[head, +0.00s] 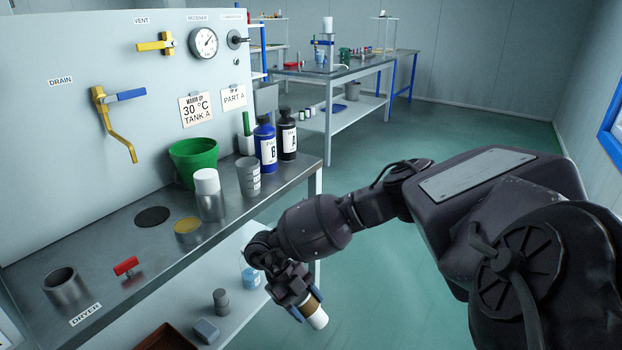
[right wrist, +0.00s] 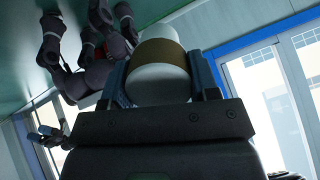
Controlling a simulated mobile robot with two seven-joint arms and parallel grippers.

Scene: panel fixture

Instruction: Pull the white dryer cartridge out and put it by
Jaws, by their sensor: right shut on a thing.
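My right gripper (head: 304,306) is shut on the white dryer cartridge (head: 317,318), a white cylinder with a tan band. It holds the cartridge tilted, clear of the bench's front edge and over the floor side. In the right wrist view the cartridge (right wrist: 158,85) sits between the two blue-grey fingers, its band across the middle. The grey dryer housing (head: 64,287) stands at the bench's left front, behind the DRYER label (head: 85,314); its top is open and its inside looks empty. My left gripper is not seen in the head view.
The metal bench (head: 120,255) carries a red-handled valve (head: 126,267), a yellow-topped cup (head: 188,228), a white-capped canister (head: 208,195), a green bucket (head: 192,160), a grey beaker (head: 249,177) and two bottles. The lower shelf holds small items and a brown tray (head: 166,338). Bare bench lies around the dark disc.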

